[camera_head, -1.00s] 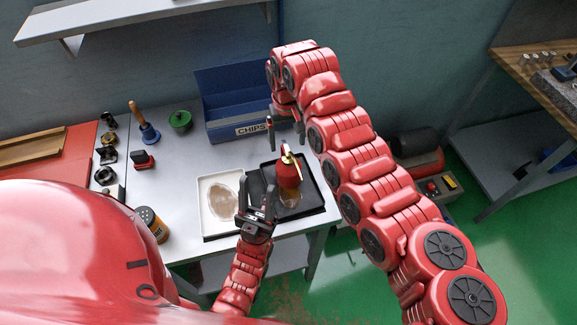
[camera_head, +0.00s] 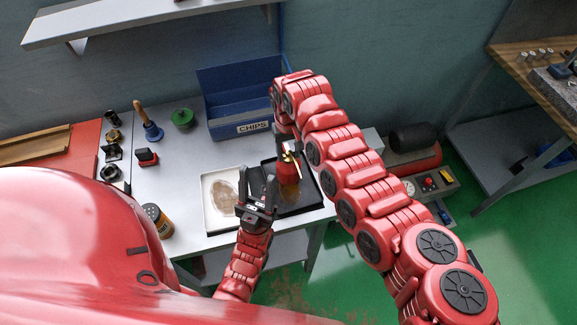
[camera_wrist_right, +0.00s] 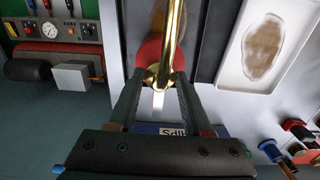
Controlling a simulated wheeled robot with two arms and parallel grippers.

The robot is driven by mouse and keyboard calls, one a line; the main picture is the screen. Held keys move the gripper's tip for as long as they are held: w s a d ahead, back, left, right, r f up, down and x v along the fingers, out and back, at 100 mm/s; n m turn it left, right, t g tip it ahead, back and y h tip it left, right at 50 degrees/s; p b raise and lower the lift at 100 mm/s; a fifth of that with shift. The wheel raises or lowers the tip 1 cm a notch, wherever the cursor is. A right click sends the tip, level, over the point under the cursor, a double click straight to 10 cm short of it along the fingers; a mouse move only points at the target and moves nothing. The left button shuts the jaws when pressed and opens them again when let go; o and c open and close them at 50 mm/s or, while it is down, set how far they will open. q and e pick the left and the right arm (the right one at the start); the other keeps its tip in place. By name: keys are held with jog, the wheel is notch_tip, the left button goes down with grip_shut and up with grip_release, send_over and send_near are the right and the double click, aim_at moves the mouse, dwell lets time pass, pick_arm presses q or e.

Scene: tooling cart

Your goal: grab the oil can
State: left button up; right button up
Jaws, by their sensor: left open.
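The oil can (camera_head: 287,172), with a red top and a brass spout, stands on the black tray (camera_head: 312,200) at the table's right side. My right gripper comes down over it from behind and is mostly hidden by my arm in the head view. In the right wrist view, the fingers of my right gripper (camera_wrist_right: 158,85) are apart on either side of the can's red top (camera_wrist_right: 151,50) and brass spout (camera_wrist_right: 170,45). Whether they press on it cannot be told. My left gripper (camera_head: 257,178) is open and empty, in front and left of the can.
A white tray (camera_head: 209,216) with a brown stain lies just left of the black one. A blue CHIPS bin (camera_head: 222,128) stands behind.

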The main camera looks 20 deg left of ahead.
grip_shut()
dwell(1.0)
